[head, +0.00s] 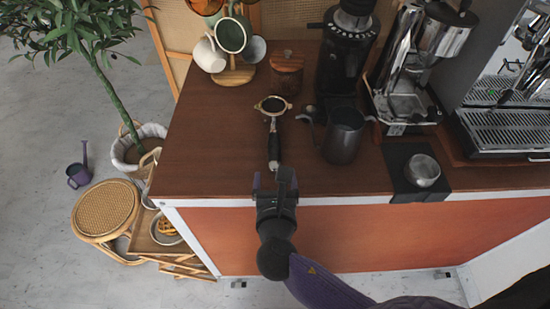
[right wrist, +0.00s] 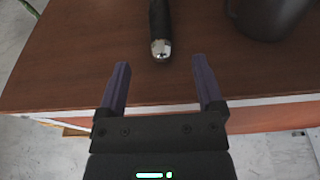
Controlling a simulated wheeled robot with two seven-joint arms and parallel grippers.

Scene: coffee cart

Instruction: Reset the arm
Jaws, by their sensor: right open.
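My right gripper (head: 275,182) is at the front edge of the wooden counter, its fingers pointing toward the counter's back. In the right wrist view the two purple fingers (right wrist: 162,85) are spread apart with nothing between them. A portafilter (head: 273,135) lies on the counter just beyond the fingertips, with its black handle toward me. The end of that handle (right wrist: 161,45) shows ahead of the fingers in the right wrist view, apart from them. My left gripper is not in the head view.
A dark pitcher (head: 343,136) stands right of the portafilter, near a black grinder (head: 346,55). A metal cup (head: 422,170) sits on a black mat (head: 397,156). Mugs hang on a stand (head: 234,76) at the back. The counter's left part (head: 205,150) is clear.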

